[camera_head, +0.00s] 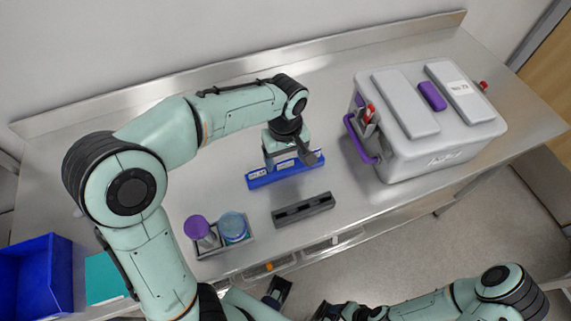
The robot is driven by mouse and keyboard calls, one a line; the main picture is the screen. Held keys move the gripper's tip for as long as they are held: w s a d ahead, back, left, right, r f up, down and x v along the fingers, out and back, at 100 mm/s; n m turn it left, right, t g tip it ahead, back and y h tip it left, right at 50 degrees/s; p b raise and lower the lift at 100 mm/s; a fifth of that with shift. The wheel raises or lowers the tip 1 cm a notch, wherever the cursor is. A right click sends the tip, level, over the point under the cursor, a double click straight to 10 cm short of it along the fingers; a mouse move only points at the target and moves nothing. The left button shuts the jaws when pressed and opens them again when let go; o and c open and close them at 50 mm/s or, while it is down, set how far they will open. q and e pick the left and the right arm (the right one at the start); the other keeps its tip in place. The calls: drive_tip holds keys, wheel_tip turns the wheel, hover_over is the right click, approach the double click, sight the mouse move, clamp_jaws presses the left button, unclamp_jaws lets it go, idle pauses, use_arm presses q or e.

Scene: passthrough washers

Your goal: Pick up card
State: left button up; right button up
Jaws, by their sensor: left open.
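A blue rack (284,174) lies on the steel table, with small white pieces, possibly cards, along it. I cannot make out a single card clearly. My left gripper (292,161) reaches down over the blue rack, its fingers open near the rack's upper side. Whether it touches the rack or a card I cannot tell, and the gripper hides part of the rack. My right arm comes in at the bottom right. Its dark gripper parts (302,302) show at the bottom edge, away from the rack, and their opening is unclear.
A dark slotted block (303,209) lies in front of the rack. A small tray (232,250) holds purple-lidded and blue containers. A large grey washer box (440,151) with a purple handle stands right. A blue bin (36,275) is lower left.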

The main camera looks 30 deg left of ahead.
use_arm(q)
drive_tip(key=c, duration=1.1)
